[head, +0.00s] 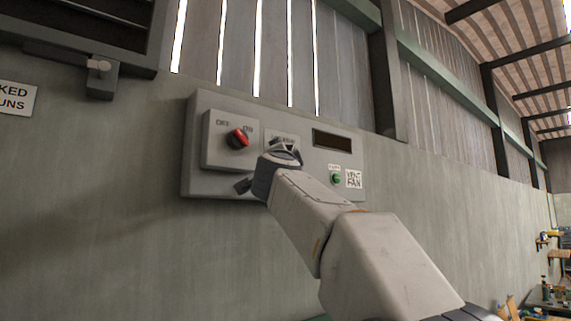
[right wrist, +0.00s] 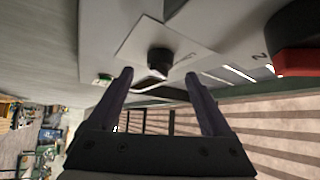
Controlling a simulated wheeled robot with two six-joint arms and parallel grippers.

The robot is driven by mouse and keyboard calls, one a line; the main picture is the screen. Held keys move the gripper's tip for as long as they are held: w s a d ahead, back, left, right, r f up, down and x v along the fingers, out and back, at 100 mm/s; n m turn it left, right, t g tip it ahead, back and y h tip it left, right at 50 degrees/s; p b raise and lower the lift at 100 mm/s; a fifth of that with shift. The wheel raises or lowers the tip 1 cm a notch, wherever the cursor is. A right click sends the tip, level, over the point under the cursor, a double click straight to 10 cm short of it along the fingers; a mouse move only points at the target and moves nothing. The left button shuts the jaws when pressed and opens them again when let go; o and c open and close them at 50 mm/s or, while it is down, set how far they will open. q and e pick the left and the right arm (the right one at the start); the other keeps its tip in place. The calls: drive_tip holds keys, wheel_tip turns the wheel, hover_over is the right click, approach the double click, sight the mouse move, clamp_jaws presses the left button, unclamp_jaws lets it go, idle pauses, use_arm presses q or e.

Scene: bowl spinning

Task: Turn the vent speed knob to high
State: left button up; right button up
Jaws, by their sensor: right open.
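The vent control panel (head: 222,183) is a grey box on the wall in the head view. My right gripper (head: 283,150) is in front of its middle and hides the speed knob there. In the right wrist view the small black knob (right wrist: 160,62) stands on a pale label plate (right wrist: 135,48). My right gripper (right wrist: 160,74) is open, with one finger on each side of the knob's line. The knob shows between and just beyond the fingertips, with no visible contact. The knob's setting cannot be read. My left gripper is out of view.
A red OFF/ON switch (head: 238,138) is left of the gripper; it also shows in the right wrist view (right wrist: 298,42). A green button (head: 336,179), a dark display (head: 333,141) and a VENT FAN label (head: 354,179) are to the right. Bare wall lies below the panel.

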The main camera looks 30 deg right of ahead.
drive_tip(key=b+v, duration=0.2)
drive_tip(key=v, duration=0.3)
drive_tip(key=shift+s+a+f, duration=0.15)
drive_tip(key=shift+s, duration=0.1)
